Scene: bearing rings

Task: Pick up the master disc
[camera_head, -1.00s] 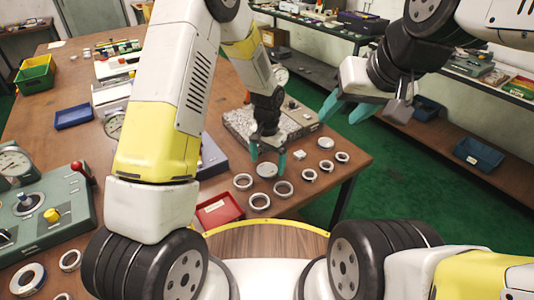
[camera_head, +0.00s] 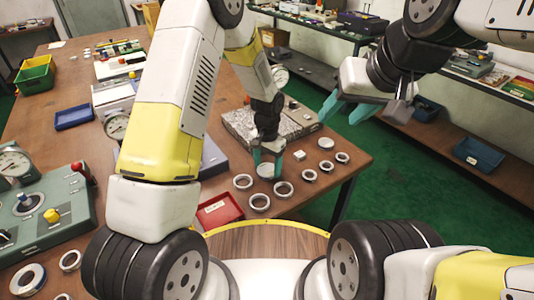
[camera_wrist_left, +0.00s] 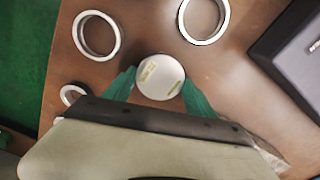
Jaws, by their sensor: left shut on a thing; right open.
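The master disc (camera_wrist_left: 160,77) is a pale, solid round disc with small label marks. In the left wrist view it sits between the two green fingertips of my left gripper (camera_wrist_left: 158,85). In the head view the disc (camera_head: 266,171) is at the table's near right part, with my left gripper (camera_head: 267,160) coming down on it from above. The left gripper is shut on the disc, which appears at table level; I cannot tell whether it is lifted. My right gripper (camera_head: 349,108) is open and empty, in the air past the table's right edge.
Metal rings stand close by, including one at left (camera_head: 243,181), one in front (camera_head: 260,202) and one at right (camera_head: 283,188). A red tray (camera_head: 220,211) lies to the left. A grey granite-like block (camera_head: 240,126) is behind. The table's right edge is near.

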